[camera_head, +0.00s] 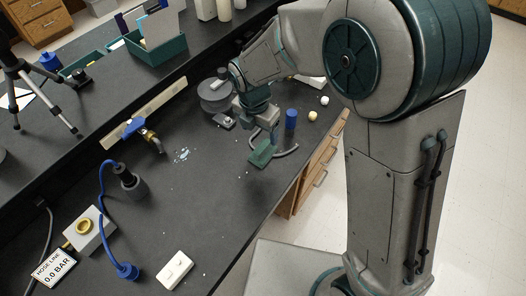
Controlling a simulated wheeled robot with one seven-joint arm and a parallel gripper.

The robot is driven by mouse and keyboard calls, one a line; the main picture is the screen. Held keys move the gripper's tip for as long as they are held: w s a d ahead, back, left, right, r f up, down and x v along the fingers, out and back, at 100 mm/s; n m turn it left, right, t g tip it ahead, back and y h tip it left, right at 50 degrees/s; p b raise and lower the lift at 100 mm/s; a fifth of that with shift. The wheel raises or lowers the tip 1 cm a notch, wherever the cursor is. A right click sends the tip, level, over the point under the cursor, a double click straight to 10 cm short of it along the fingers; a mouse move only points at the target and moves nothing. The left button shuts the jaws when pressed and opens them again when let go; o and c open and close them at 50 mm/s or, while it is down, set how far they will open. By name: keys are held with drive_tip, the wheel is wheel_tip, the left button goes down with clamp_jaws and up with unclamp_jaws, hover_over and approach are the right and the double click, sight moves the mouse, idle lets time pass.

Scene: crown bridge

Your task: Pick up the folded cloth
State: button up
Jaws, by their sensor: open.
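A small dark green, flat piece, which looks like the folded cloth (262,154), lies on the black bench top near its right edge. My gripper (268,136) points down just above and behind this cloth. Its jaws are open, and the fingers are small and partly hidden by the wrist. I cannot tell from this view whether a fingertip touches the cloth.
A grey curved hose piece (285,152) lies right beside the cloth. A blue cylinder (291,119) and two small balls stand close to the right. A grey round device (214,95) is behind left. A blue valve (133,127) is farther left.

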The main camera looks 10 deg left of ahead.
sight(262, 147)
drive_tip(key=f, duration=0.3)
drive_tip(key=shift+w+d+f, duration=0.1)
drive_tip(key=shift+w+f, duration=0.1)
drive_tip(key=shift+f, duration=0.05)
drive_tip(key=shift+w+d+f, duration=0.1)
drive_tip(key=shift+d+f, duration=0.1)
drive_tip(key=shift+f, duration=1.15)
drive_tip(key=shift+w+d+f, duration=0.1)
drive_tip(key=shift+d+f, duration=0.05)
drive_tip(key=shift+f, duration=1.2)
drive_tip(key=c, duration=1.1)
drive_tip(key=shift+o, duration=0.2)
drive_tip(key=shift+r, duration=0.15)
wheel_tip(262, 147, up, 10)
drive_tip(key=shift+f, duration=0.1)
